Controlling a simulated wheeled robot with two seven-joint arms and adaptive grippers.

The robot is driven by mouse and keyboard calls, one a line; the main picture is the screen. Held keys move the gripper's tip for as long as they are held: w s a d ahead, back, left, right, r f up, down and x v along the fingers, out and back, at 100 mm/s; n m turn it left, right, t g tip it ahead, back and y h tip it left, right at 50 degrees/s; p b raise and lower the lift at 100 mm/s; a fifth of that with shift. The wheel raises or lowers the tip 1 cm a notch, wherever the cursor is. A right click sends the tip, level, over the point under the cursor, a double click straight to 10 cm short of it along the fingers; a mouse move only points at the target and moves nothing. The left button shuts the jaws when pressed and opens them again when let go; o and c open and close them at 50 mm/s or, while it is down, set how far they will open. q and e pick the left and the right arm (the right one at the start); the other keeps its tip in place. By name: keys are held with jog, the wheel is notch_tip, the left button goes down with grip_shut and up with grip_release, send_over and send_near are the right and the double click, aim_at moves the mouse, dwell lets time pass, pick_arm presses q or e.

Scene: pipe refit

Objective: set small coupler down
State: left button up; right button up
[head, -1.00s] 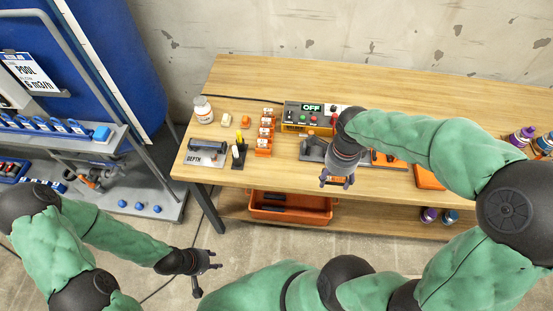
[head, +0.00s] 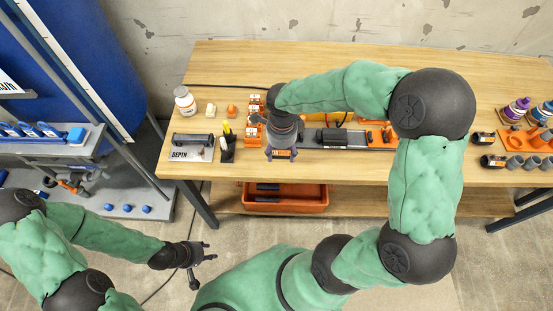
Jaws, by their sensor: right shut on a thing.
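My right gripper (head: 281,153) is over the front part of the workbench (head: 330,170), just right of the upright orange rack (head: 254,106). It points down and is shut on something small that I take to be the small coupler. My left gripper (head: 203,265) is open and empty, low in front of the bench and over the floor.
A depth gauge stand (head: 193,153), a pen holder (head: 227,147) and a white bottle (head: 185,101) stand on the bench's left. A dark clamp fixture (head: 345,138) lies right of the gripper. Grey couplers in orange holders (head: 530,140) are at the right. An orange bin (head: 285,203) sits below.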

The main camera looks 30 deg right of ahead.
aim_at(276, 164)
jog(key=shift+w+a+f, duration=0.3)
jog(key=shift+w+f, duration=0.1)
jog(key=shift+f, duration=0.3)
jog(key=f, duration=0.1)
jog(key=f+b, duration=0.1)
jog(key=f, duration=0.1)
jog(key=shift+w+a+f+b, duration=0.15)
jog(key=shift+w+f+b, duration=0.05)
jog(key=shift+f+b, duration=0.1)
jog(key=shift+r, duration=0.1)
jog(key=shift+f, duration=0.2)
jog(key=o, duration=1.2)
jog(key=shift+c, duration=0.2)
jog(key=shift+r, duration=0.1)
